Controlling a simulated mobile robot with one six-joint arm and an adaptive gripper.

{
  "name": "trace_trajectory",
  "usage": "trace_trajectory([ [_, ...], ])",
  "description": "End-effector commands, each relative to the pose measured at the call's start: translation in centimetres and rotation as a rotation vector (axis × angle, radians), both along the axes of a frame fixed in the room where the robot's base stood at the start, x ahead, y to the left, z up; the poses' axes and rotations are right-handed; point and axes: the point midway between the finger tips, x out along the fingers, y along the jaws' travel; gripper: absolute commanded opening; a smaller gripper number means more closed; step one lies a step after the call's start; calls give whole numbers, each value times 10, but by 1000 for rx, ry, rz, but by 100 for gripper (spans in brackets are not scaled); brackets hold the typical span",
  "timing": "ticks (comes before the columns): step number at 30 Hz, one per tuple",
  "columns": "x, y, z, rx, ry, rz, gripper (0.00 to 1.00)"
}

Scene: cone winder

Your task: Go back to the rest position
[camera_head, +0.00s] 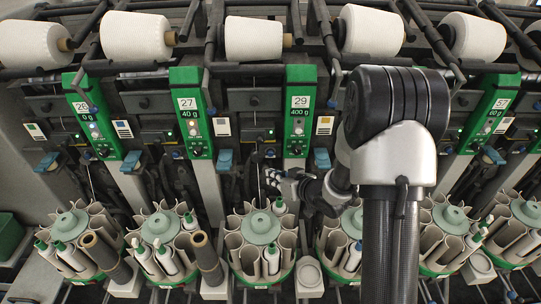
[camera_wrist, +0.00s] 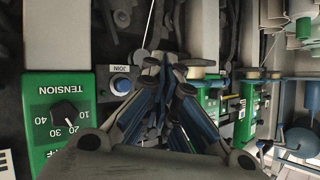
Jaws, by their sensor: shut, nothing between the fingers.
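My gripper (camera_head: 272,178) is in front of the cone winder, below the green panel marked 29 (camera_head: 299,110) and above the round bobbin magazine (camera_head: 261,229). In the wrist view my gripper (camera_wrist: 166,66) points away from the camera, its fingers together and holding nothing. Beside the fingertips in that view are a blue button under a JOIN label (camera_wrist: 121,84) and a green panel with a black TENSION dial (camera_wrist: 65,113). I cannot tell whether the fingertips touch the machine. My arm hides part of the machine right of the middle in the head view.
Several white yarn cones (camera_head: 253,39) line the top. More green panels, such as 27 (camera_head: 190,112), stand along the machine. Magazines with upright tubes, such as the one at left (camera_head: 160,229), fill the bottom. A green bin (camera_head: 10,236) is at the lower left.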

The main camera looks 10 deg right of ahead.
Motion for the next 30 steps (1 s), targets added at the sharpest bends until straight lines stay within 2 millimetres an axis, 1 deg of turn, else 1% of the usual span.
trace_trajectory([
  [16,0,0,0,-2,1,0,0],
  [19,2,-3,7,-22,1,-11,0],
  [20,2,-5,11,-37,2,-17,0],
  [23,2,-15,33,-112,14,-56,0],
  [25,-1,-25,53,-177,31,-98,0],
  [27,-9,-35,75,-240,55,-144,0],
  [29,-19,-43,93,-285,80,-183,0],
  [30,-27,-47,104,-311,99,-208,0],
])
